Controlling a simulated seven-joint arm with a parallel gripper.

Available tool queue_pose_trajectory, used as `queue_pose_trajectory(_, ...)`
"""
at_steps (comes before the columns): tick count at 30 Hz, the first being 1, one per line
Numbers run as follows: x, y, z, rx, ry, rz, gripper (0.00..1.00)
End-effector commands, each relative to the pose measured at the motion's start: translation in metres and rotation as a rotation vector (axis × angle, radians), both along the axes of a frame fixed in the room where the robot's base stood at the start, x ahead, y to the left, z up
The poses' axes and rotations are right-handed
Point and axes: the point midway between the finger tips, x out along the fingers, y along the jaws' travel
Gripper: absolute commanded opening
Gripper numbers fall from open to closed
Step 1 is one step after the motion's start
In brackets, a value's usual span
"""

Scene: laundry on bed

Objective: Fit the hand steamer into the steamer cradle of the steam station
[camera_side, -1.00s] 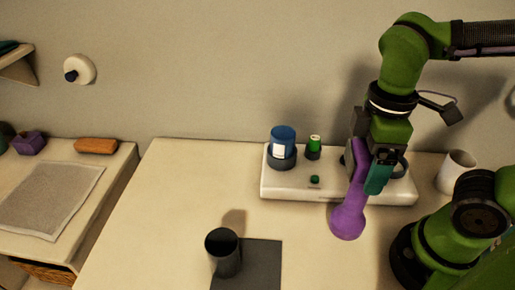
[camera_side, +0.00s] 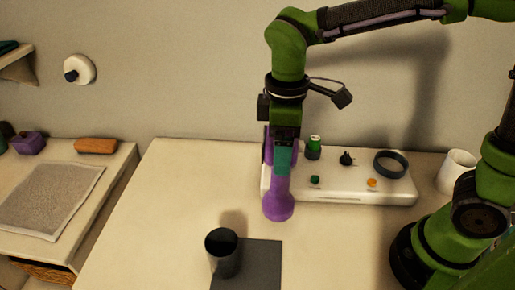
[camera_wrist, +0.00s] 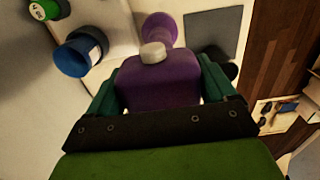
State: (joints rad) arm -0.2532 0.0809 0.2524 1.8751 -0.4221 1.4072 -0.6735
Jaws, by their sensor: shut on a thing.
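The hand steamer (camera_side: 278,207) is purple, with its flared round end pointing down in the side view. My gripper (camera_side: 280,163) is shut on its upper part and holds it in front of the left end of the steam station. In the wrist view the purple body (camera_wrist: 160,80), with a pale button on it, fills the space between my teal fingers. The steam station (camera_side: 345,195) is a long white base. A dark open ring (camera_side: 390,164), apparently the steamer cradle, stands empty at its right end. In the side view the steamer and gripper hide the station's left end.
The station carries a green-capped bottle (camera_side: 314,147), a black fitting (camera_side: 347,158), and green and orange knobs. A blue bottle (camera_wrist: 72,58) shows in the wrist view. A dark cup (camera_side: 222,255) stands at a grey mat (camera_side: 255,262). A white mug (camera_side: 457,168) is right of the station.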

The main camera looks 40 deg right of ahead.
Motion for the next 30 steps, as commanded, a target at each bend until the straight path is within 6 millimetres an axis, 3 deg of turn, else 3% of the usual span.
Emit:
queue_pose_trajectory(3, 0.007, 0.004, -0.001, 0.001, -0.001, 0.001, 0.09)
queue_pose_trajectory(15, 0.006, 0.004, -0.034, 0.001, -0.001, 0.0, 0.09)
queue_pose_trajectory(28, 0.006, 0.003, -0.039, 0.001, -0.001, 0.0, 0.09)
queue_pose_trajectory(29, 0.006, 0.003, -0.04, -0.001, 0.001, 0.0, 0.86)
queue_pose_trajectory(30, 0.006, 0.003, -0.04, -0.001, 0.001, 0.0, 0.92)
